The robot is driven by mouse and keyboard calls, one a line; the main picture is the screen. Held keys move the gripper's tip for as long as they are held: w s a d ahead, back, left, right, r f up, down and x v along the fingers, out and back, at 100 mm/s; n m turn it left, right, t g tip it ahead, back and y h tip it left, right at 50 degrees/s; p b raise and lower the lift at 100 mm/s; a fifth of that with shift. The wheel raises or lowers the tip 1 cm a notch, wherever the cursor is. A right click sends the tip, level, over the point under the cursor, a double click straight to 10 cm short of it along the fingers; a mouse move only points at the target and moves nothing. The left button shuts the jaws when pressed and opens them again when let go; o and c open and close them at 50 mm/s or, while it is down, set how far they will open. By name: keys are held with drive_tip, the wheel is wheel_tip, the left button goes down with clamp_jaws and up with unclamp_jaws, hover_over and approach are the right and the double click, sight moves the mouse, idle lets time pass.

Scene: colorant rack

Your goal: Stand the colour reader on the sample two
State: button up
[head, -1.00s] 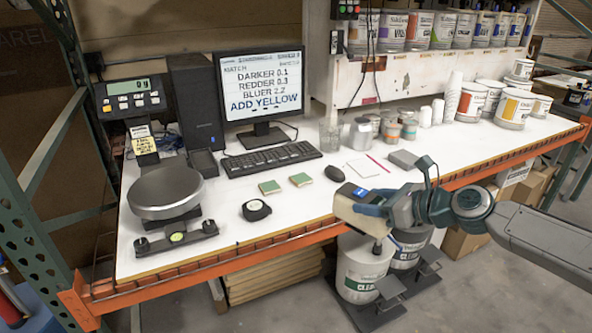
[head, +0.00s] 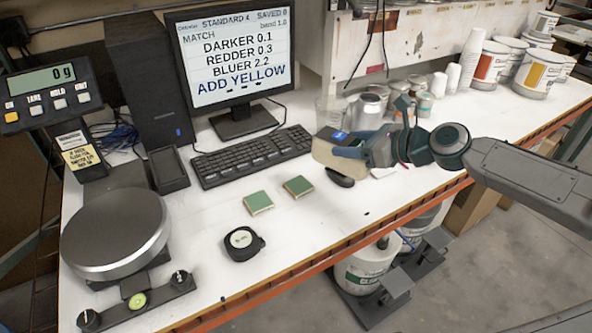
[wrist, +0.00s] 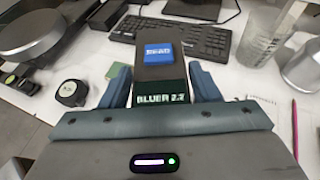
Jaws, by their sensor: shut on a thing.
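The colour reader (head: 338,135) has a blue READ button on top and, in the wrist view (wrist: 158,70), a dark body with a small screen reading "BLUER 2.2". My gripper (wrist: 163,88) is shut on it, one finger on each side, and holds it above the bench near the mouse. Two square green samples lie flat on the bench to the reader's left, a left one (head: 258,202) and a right one (head: 298,186). I cannot read which is sample two. The wrist view shows one green sample (wrist: 118,70) left of the reader; the other is not visible there.
A black tape measure (head: 242,242) lies in front of the samples, and a round scale (head: 115,232) stands at left. The keyboard (head: 253,155) is behind them. The mouse (head: 340,178) is below the reader. Cups and cans (head: 370,108) stand behind my gripper.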

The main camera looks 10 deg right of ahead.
sight(345, 168)
drive_tip(key=shift+w+a+f, duration=1.3)
drive_tip(key=shift+a+f, duration=0.15)
drive_tip(key=shift+f, duration=0.35)
drive_tip(key=shift+w+a+f, duration=1.25)
drive_tip(key=shift+a+f, duration=0.15)
drive_tip(key=shift+f, duration=0.4)
drive_tip(key=shift+w+a+f, duration=1.3)
drive_tip(key=shift+a+f, duration=0.15)
drive_tip(key=shift+f, duration=0.35)
drive_tip(key=shift+f, duration=0.1)
drive_tip(key=o, duration=1.6)
drive_tip(key=shift+f, duration=0.1)
drive_tip(key=shift+r, duration=0.2)
drive_tip(key=v, duration=1.2)
